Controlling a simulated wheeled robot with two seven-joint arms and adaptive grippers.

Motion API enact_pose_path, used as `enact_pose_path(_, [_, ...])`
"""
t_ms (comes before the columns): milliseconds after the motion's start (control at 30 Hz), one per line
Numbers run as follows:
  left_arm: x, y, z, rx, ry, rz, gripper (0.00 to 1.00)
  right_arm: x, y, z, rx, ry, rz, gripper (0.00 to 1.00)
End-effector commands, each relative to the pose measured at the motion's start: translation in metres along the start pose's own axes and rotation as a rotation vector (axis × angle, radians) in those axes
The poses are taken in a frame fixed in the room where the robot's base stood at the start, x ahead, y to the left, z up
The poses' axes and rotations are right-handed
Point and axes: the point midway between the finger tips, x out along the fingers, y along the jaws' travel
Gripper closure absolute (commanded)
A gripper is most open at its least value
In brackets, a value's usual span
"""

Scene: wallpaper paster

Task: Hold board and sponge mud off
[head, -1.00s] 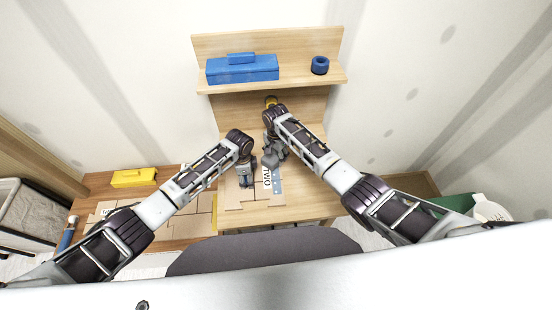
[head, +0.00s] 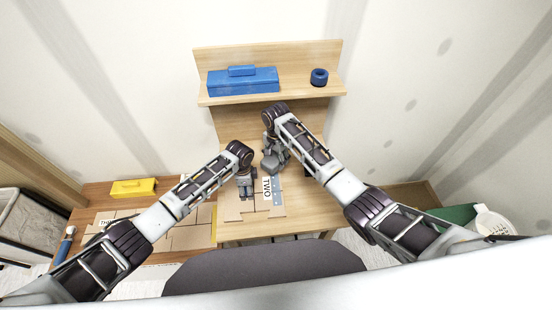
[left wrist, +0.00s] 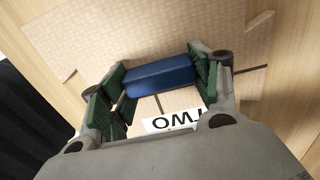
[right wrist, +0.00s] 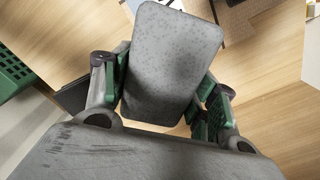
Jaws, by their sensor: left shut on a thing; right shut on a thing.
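A tan board (head: 238,209) marked with a white label "TWO" lies on the wooden table. The label also shows in the left wrist view (left wrist: 176,123). My left gripper (head: 246,186) is over the board, shut on a blue block (left wrist: 160,82) that lies across between its green-padded fingers. My right gripper (head: 272,158) is shut on a grey, dark-speckled sponge (right wrist: 170,62), seen between its fingers in the right wrist view. The sponge is near the board's far right part. I cannot tell whether it touches the board. No distinct mud can be made out.
A shelf behind the table holds a blue toolbox (head: 243,82) and a blue roll (head: 319,77). A yellow box (head: 133,188) stands at left on a lower surface with more tan pieces. A green crate (head: 457,214) is at right. The table's right side (head: 310,205) is mostly clear.

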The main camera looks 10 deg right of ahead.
Motion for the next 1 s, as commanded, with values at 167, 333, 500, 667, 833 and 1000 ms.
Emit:
enact_pose_path(167, [0.0018, 0.0007, 0.0009, -0.001, -0.002, 0.001, 0.76, 0.0002, -0.0001, -0.0001, 0.000, 0.000, 0.000, 0.67])
enact_pose_path(333, [0.0017, 0.0006, 0.0009, -0.001, -0.002, 0.001, 0.37, 0.0002, -0.0001, -0.0001, 0.000, 0.000, 0.000, 0.67])
enact_pose_path(500, [0.0010, 0.0003, 0.0007, -0.001, -0.001, 0.000, 0.15, 0.0002, -0.0001, -0.0001, 0.000, 0.000, 0.000, 0.67])
enact_pose_path(667, [0.0005, 0.0001, 0.0003, -0.001, 0.000, 0.000, 0.13, 0.0000, -0.0002, -0.0001, 0.000, 0.000, 0.000, 0.67])
enact_pose_path(833, [0.0001, -0.0001, 0.0001, 0.000, 0.000, 0.000, 0.13, 0.0000, -0.0002, 0.0000, 0.000, 0.000, 0.000, 0.67])
enact_pose_path(1000, [-0.0025, -0.0004, 0.0001, 0.000, 0.000, -0.001, 0.13, 0.0000, -0.0002, 0.0000, 0.000, 0.000, 0.000, 0.67])
